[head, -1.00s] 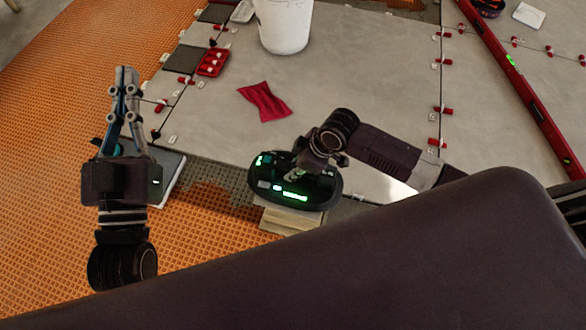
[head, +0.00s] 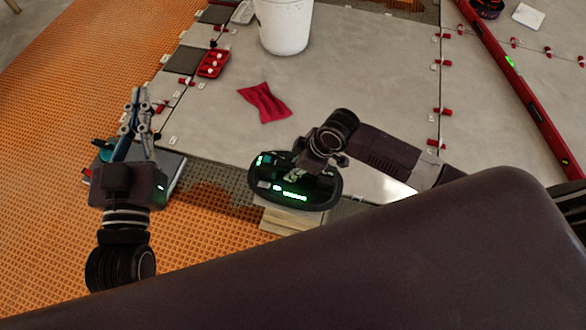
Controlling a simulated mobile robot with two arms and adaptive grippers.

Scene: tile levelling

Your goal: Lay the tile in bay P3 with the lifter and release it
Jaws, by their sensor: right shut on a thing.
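The lifter (head: 264,196), a dark oval device with lit green displays, is at the middle of the head view. My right gripper (head: 300,172) is shut on its top, and the gripper and wrist hide part of it. A pale layered block (head: 287,221) shows below the lifter's near edge; I cannot tell whether a tile is attached beneath. My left gripper (head: 140,97) is at the left, fingers pointing away above the floor; its finger gap is unclear. I cannot read any bay label P3.
A grey mortar strip (head: 217,181) borders orange matting (head: 60,170). Large grey tiles (head: 220,115) carry red clips, a red cloth (head: 264,102), a white bucket (head: 284,28) and a red tray (head: 213,63). A red level (head: 505,70) lies at right. A grey-edged slab (head: 178,172) is partly hidden.

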